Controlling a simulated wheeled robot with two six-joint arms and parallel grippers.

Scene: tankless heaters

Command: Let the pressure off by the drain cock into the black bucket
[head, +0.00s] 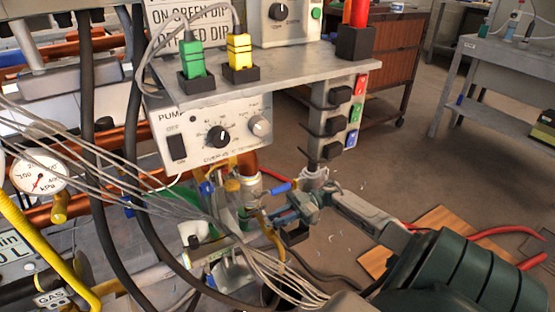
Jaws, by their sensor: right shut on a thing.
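My right gripper (284,212) reaches in from the lower right with its jaws pointing left. It is shut on a small fitting that I take to be the drain cock, with a blue lever (279,188) just above the jaws. The jaws hide most of the fitting, so how far it is turned cannot be told. A clear cylinder (248,190) and brass parts stand just behind. A pressure gauge (39,176) marked kPa, with a red needle, is at the far left. I cannot clearly make out the black bucket among the dark shapes below. My left gripper is not in view.
Grey wires (150,195) and black hoses (96,150) cross the left side. A pump control box (212,135) hangs under a grey shelf (290,68) above my gripper. A yellow hose (45,250) runs at lower left. Open floor (430,150) lies to the right.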

